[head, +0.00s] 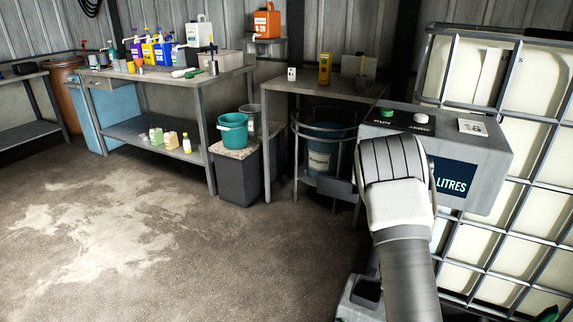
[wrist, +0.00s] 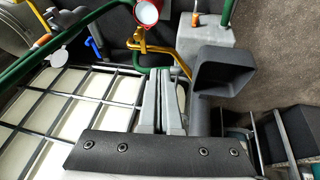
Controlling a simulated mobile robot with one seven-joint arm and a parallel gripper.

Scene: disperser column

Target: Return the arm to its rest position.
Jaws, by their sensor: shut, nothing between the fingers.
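My gripper (wrist: 161,85) shows in the wrist view with its two grey fingers together and nothing between them. It points toward yellow pipework (wrist: 150,48) and a red-rimmed round part (wrist: 147,12). A dark square funnel or spout (wrist: 225,72) is just right of the fingers. In the head view my arm rises at the right, in front of the grey control box (head: 490,150) with its LITRES display. My gripper is hidden from the head view.
A caged white tank (head: 485,240) stands at the right, close to my arm; its cage (wrist: 65,105) fills the wrist view's left. A metal table (head: 320,88) and workbench (head: 165,85) line the wall. A teal bucket (head: 232,130) stands between them. The floor at left is clear.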

